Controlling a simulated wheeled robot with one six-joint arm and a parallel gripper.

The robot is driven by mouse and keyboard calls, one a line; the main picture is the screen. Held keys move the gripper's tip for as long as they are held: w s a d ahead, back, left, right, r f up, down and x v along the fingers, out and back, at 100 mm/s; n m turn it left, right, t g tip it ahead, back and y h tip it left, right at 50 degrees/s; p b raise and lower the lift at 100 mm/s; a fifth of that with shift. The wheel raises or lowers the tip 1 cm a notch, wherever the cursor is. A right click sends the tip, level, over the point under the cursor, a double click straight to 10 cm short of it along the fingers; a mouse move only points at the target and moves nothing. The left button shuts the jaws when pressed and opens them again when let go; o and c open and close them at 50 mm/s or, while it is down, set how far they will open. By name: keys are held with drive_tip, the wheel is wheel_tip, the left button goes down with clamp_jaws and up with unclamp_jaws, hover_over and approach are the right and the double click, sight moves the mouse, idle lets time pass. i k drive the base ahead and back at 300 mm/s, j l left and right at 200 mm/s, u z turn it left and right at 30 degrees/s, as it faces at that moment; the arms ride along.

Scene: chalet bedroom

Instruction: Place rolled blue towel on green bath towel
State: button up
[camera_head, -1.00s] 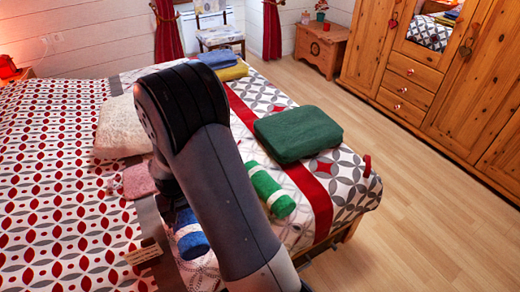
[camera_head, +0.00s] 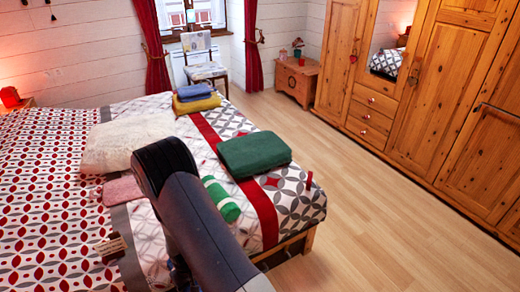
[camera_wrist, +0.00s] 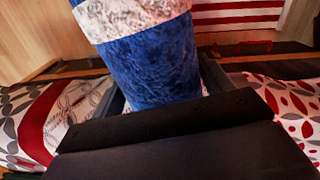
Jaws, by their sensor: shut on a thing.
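The green bath towel (camera_head: 254,153) lies folded on the bed in the head view, right of the red stripe's far part and near the bed's right edge. The rolled blue towel (camera_wrist: 152,68), with a white band, fills the upper middle of the wrist view. My gripper (camera_wrist: 155,100) is shut on it, and the towel stands up from between the jaws in that picture. In the head view my arm hides the gripper and the blue roll.
A rolled green towel (camera_head: 221,199) with a white band lies close to my arm on the bed. Folded blue and yellow towels (camera_head: 195,99) lie at the far edge. A cream pillow (camera_head: 127,143) and pink towel (camera_head: 123,190) are left. Open floor (camera_head: 380,215) lies right of the bed.

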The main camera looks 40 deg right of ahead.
sight(261, 141)
drive_tip(key=l, duration=0.45)
drive_tip(key=k+l+u, duration=0.1)
drive_tip(key=l, duration=0.35)
drive_tip(key=k+l, duration=0.1)
drive_tip(key=l, duration=0.35)
drive_tip(key=k+l+u, duration=0.1)
drive_tip(key=l, duration=0.35)
drive_tip(key=l+u, duration=0.1)
drive_tip(key=l, duration=0.3)
drive_tip(key=k+l+u, duration=0.1)
drive_tip(key=l, duration=0.3)
drive_tip(key=k+l+u, duration=0.1)
drive_tip(key=l, duration=0.3)
drive_tip(key=k+l, duration=0.1)
drive_tip(key=l, duration=0.3)
drive_tip(key=k+l+u, duration=0.15)
drive_tip(key=l, duration=0.25)
drive_tip(key=l+u, duration=0.3)
drive_tip(key=l, duration=0.85)
drive_tip(key=l+u, duration=0.3)
drive_tip(key=l, duration=0.85)
